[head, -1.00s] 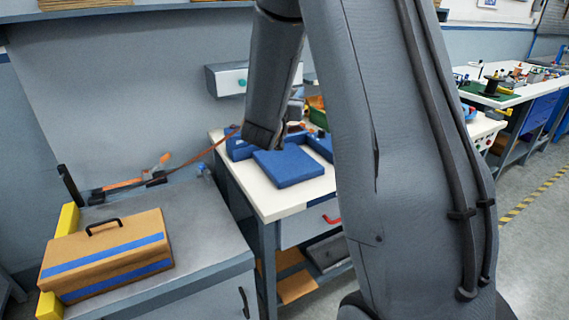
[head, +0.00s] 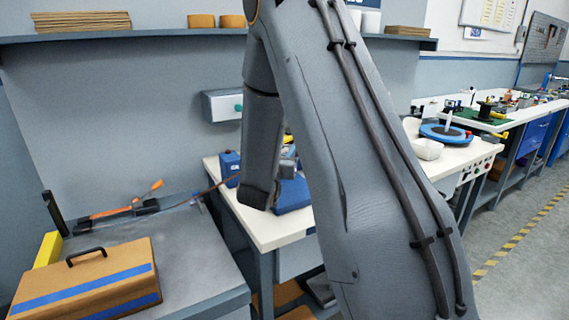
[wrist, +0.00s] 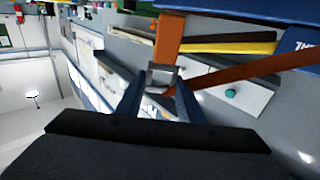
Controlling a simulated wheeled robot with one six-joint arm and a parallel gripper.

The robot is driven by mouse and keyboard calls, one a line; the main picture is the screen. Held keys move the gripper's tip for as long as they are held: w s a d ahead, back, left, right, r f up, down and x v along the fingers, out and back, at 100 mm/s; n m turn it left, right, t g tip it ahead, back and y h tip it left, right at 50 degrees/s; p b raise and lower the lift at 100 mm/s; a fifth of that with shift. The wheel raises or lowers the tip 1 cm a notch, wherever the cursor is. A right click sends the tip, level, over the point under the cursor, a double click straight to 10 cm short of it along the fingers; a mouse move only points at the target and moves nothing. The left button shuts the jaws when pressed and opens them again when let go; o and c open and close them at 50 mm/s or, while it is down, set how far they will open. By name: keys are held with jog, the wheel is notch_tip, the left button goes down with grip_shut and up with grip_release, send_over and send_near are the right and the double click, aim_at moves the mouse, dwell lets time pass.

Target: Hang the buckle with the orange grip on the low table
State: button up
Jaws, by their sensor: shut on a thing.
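On the grey low table (head: 200,255), the dark buckle (head: 145,207) with a small upright orange grip (head: 157,185) lies near the back. A dark orange strap (head: 222,184) runs from its side up to the right, towards my gripper. In the wrist view my gripper (wrist: 158,98) is shut on a grey metal fitting (wrist: 162,74) between its fingertips. A wide orange band (wrist: 168,32) and an orange strap (wrist: 255,72) meet at this fitting. In the head view my arm hides the gripper's tips.
A tan case (head: 85,280) with blue stripes and a black handle stands at the low table's front left, by a yellow block (head: 47,249). A white workbench (head: 265,232) with blue items (head: 292,195) stands to the right. A grey wall box (head: 222,105) hangs behind.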

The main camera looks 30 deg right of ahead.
jog(key=shift+d+f, duration=0.1)
jog(key=shift+f, duration=2)
jog(key=shift+f, duration=0.1)
jog(key=o, duration=1.3)
